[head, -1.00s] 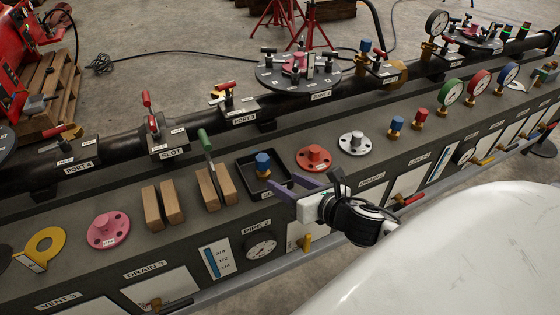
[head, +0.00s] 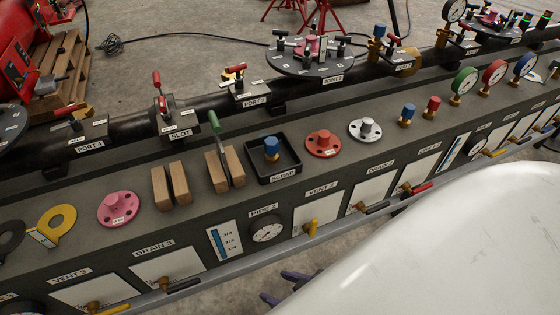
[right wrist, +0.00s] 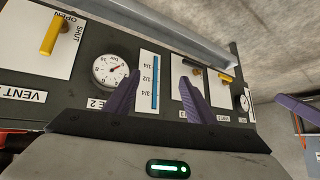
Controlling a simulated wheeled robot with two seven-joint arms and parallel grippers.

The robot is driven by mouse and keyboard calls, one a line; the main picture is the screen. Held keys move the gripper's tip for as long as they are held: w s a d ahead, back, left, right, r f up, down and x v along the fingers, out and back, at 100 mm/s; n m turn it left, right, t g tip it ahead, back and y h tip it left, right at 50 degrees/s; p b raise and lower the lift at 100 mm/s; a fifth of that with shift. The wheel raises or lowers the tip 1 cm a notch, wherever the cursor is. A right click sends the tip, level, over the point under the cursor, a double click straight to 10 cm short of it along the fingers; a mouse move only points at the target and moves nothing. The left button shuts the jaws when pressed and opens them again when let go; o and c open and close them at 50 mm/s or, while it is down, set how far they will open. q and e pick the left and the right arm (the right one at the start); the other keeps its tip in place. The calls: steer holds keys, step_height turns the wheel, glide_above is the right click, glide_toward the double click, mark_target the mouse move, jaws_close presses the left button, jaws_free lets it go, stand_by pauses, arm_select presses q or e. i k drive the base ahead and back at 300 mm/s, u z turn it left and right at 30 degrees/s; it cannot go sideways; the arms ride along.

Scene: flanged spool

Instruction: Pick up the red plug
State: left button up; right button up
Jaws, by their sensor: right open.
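The red plug (head: 432,107), a small red cap on a brass base, stands upright on the bench top at the right, beside a similar blue plug (head: 407,115). My right gripper (head: 285,287) shows only as purple fingertips at the bottom edge, in front of the bench and well away from the red plug. In the right wrist view the right gripper (right wrist: 158,95) has its two purple fingers apart with nothing between them, facing the bench's front panel. A purple piece at that view's right edge looks like a finger of my left gripper (right wrist: 298,112); its jaws cannot be judged.
A black scrap tray (head: 290,172) holds another blue-topped plug. Gauges (head: 464,81) rise right of the red plug. Valve handles stick out in front.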

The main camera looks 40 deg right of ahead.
mark_target(433, 103)
steer(key=u, duration=2.8)
steer(key=k, duration=2.1)
steer(key=z, duration=2.8)
